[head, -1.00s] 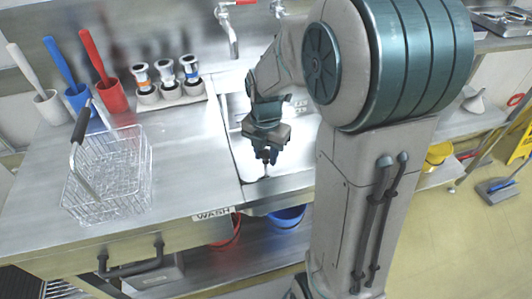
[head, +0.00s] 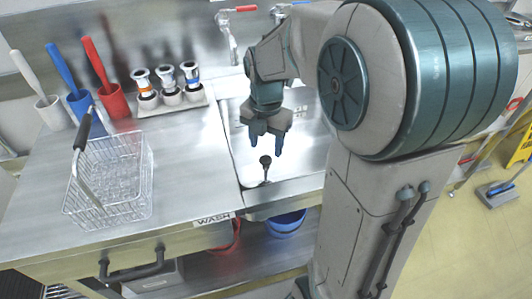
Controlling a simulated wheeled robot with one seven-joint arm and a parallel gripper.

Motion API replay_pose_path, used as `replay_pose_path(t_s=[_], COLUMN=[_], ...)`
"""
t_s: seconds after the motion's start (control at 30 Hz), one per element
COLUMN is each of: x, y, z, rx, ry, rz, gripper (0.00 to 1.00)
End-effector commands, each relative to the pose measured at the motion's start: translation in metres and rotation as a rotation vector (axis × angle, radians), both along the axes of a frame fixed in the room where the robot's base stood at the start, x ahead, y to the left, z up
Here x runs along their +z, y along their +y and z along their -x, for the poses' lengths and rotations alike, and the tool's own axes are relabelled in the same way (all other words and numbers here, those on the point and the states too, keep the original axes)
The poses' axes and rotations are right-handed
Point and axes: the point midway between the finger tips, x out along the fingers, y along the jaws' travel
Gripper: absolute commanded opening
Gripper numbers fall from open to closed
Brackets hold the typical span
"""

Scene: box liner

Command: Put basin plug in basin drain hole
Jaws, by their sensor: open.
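The basin (head: 240,158) is a metal sink set into the counter, partly hidden by my arm. A small dark plug with a round knob on a thin stem (head: 265,162) stands upright near the basin's front edge. My gripper (head: 265,148) is above and a little behind the knob, fingers pointing down, apart and empty. It looks clear of the knob. The drain hole is not visible; my arm covers the right part of the basin.
A wire basket (head: 112,185) stands on the counter to the left. White, blue and red cups (head: 112,100) with brushes stand behind it. A tap (head: 228,38) rises behind the basin.

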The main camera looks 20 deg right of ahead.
Motion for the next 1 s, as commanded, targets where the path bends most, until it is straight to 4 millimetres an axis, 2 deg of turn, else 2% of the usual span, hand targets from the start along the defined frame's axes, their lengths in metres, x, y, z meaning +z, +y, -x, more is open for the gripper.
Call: replay_pose_path(t_s=[0.03, 0.2, 0.47, 0.57, 0.67, 1.0], x=[0.014, 0.043, 0.06, 0.061, 0.06, 0.052], y=[0.0, 0.0, 0.0, 0.001, 0.001, 0.002], z=[-0.001, -0.001, 0.003, 0.011, 0.024, 0.071], rx=[0.0, 0.0, -0.047, -0.172, -0.374, -1.159], ry=[-0.006, -0.003, -0.006, -0.017, -0.035, -0.095], rz=[0.0, 0.0, 0.0, -0.001, -0.005, -0.059], gripper=[0.51, 0.51, 0.51, 0.51, 0.51, 0.51])
